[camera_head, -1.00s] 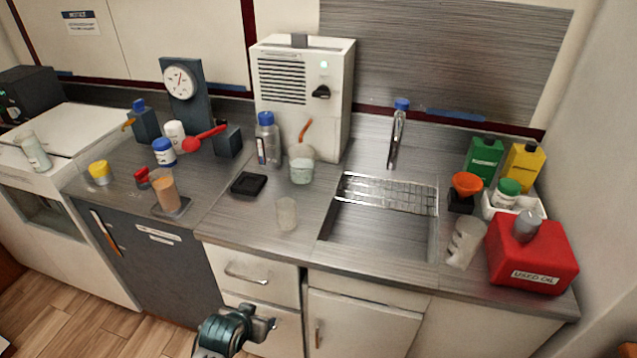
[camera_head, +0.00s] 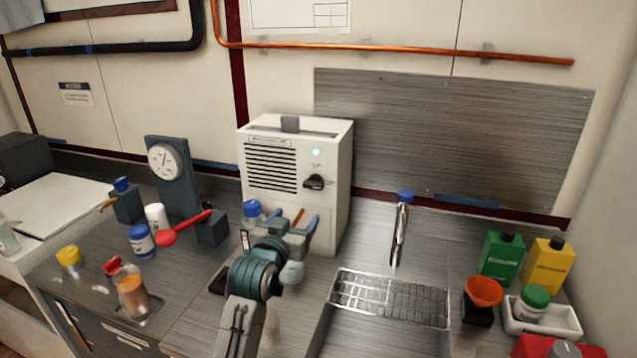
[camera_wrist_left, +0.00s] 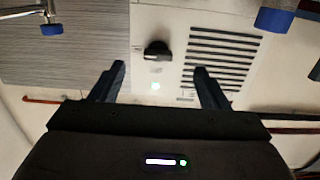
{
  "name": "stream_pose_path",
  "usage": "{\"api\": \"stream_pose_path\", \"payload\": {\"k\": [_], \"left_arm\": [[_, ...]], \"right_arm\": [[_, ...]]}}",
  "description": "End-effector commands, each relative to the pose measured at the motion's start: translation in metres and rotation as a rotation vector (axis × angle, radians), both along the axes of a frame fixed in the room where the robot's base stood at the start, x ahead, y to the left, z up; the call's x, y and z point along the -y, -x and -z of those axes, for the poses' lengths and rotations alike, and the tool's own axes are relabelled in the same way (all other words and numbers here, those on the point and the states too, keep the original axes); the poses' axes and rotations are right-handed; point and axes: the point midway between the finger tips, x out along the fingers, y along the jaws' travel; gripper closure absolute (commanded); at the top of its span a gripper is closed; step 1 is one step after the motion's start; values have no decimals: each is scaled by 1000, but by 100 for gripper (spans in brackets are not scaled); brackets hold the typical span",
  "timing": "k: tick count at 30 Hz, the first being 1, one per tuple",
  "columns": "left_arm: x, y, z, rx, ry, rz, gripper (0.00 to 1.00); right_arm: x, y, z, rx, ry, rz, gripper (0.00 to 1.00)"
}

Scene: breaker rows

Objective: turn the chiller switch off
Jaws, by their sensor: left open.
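The chiller (camera_head: 335,160) is a white box with a vented front, standing at the back of the counter. Its black switch knob (camera_head: 316,182) is on the right of the front, its handle lying roughly sideways. A pale green light (camera_head: 316,152) glows above the knob. My left gripper (camera_head: 290,226) is open and empty in front of the chiller, below the knob and apart from it. In the left wrist view, which looks upside down, the black knob (camera_wrist_left: 156,50) and the light (camera_wrist_left: 155,86) show between the open fingers (camera_wrist_left: 160,70). My right gripper is not in view.
A blue-capped bottle (camera_head: 251,210) stands just left of my gripper, partly hidden. The red spoon (camera_head: 185,227), a gauge stand (camera_head: 172,180) and jars are further left. The sink rack (camera_head: 390,298) and faucet (camera_head: 400,225) are to the right. The chiller's front is clear around the knob.

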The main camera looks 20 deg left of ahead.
Motion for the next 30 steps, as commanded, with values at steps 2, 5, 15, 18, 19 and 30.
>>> {"api": "stream_pose_path", "payload": {"k": [2,5,15,18,19,30], "left_arm": [[1,-7,-12,30,3,1,31],[2,-16,-17,41,4,2,31],[4,-76,-18,39,4,2,31],[4,-91,-17,39,4,2,31],[5,-95,-16,38,4,2,31],[5,-115,-14,39,4,1,31]], "right_arm": [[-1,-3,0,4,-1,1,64],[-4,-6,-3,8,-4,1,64],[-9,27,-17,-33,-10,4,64],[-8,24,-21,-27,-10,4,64],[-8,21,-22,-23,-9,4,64],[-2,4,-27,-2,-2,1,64]]}}
